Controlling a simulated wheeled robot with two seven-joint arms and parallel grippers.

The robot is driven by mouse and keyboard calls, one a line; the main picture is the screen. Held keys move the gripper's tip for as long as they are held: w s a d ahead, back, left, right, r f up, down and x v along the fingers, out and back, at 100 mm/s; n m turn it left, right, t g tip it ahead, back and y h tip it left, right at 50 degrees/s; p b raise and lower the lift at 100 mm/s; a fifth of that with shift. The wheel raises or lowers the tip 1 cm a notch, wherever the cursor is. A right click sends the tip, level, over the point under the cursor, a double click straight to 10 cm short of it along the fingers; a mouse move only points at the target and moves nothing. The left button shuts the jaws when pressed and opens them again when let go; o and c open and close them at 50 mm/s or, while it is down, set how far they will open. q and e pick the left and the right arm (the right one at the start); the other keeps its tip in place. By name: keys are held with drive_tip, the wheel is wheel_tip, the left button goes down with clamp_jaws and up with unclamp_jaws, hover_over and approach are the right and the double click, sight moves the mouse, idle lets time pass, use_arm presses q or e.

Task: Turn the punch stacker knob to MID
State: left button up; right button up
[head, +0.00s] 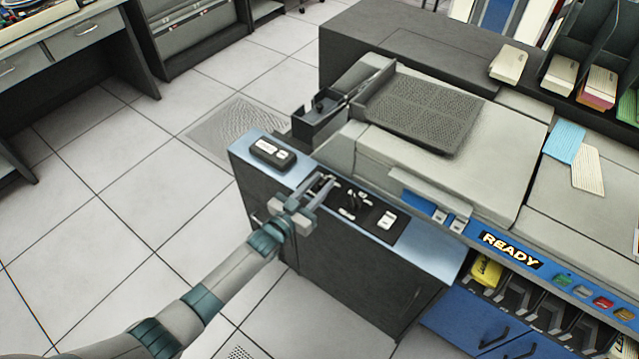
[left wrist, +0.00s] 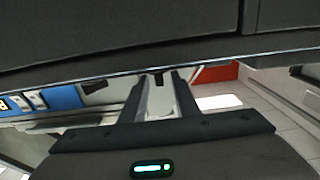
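The stacker control panel (head: 372,222) is a black plate on the blue-grey top of a dark cabinet in the head view. It carries dark knob-like controls (head: 351,205) and a white switch block (head: 387,219). The lettering and the knob's setting are too small to read. My left gripper (head: 321,185) is over the panel's left end, its fingers reaching to the controls. In the left wrist view the fingers (left wrist: 163,82) stand apart, with a small dark piece (left wrist: 158,77) showing in the gap. I cannot tell whether they touch it. My right gripper is not in view.
A black box with light buttons (head: 271,152) sits on the cabinet top left of the gripper. The grey machine with a ribbed tray (head: 420,110) rises behind the panel. A READY sign (head: 511,249) is at right. Open tiled floor (head: 150,150) lies at left.

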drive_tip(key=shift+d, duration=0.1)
use_arm(q)
clamp_jaws()
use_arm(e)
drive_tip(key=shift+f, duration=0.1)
